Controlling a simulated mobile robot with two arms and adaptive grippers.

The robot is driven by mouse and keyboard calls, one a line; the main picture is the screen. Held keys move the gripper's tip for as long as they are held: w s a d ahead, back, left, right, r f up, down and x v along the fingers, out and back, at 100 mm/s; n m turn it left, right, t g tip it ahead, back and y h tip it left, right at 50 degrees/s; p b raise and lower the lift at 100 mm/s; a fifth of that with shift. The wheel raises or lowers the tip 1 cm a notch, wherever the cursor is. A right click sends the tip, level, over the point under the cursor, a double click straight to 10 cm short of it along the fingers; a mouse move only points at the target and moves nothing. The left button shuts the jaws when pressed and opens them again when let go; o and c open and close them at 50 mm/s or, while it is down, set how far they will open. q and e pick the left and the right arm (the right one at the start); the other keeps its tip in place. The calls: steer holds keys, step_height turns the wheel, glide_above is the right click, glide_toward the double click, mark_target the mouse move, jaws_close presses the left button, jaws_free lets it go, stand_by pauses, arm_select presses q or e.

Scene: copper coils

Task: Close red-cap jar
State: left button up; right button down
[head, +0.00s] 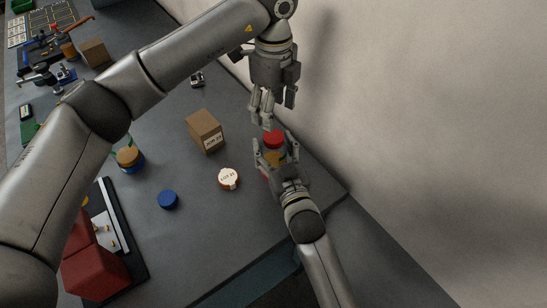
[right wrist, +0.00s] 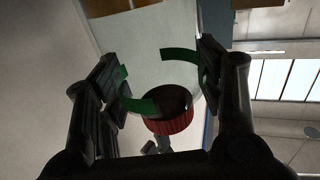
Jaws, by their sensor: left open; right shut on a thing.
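The red cap (head: 273,138) sits at the top of the jar (head: 274,157), whose amber-coloured body shows between my right gripper's fingers. My right gripper (head: 273,148) is shut on the jar near the table's right edge. My left gripper (head: 263,116) is open and empty, just above the red cap, fingers pointing down. In the right wrist view, a ribbed red part (right wrist: 172,123) and curved green strips show between the fingers (right wrist: 160,85). I cannot tell whether the cap is seated fully, and the jar's lower part is mostly hidden by the right gripper.
A cardboard box (head: 205,132) stands left of the jar. A round labelled lid (head: 228,179) and a blue cap (head: 168,200) lie nearer. A wall borders the table's right side.

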mark_target(274, 136)
arm_select(q)
steer(key=shift+n, duration=0.4)
steer(key=shift+f, duration=0.1)
steer(key=shift+f, duration=3.95)
steer(key=shift+c, duration=0.3)
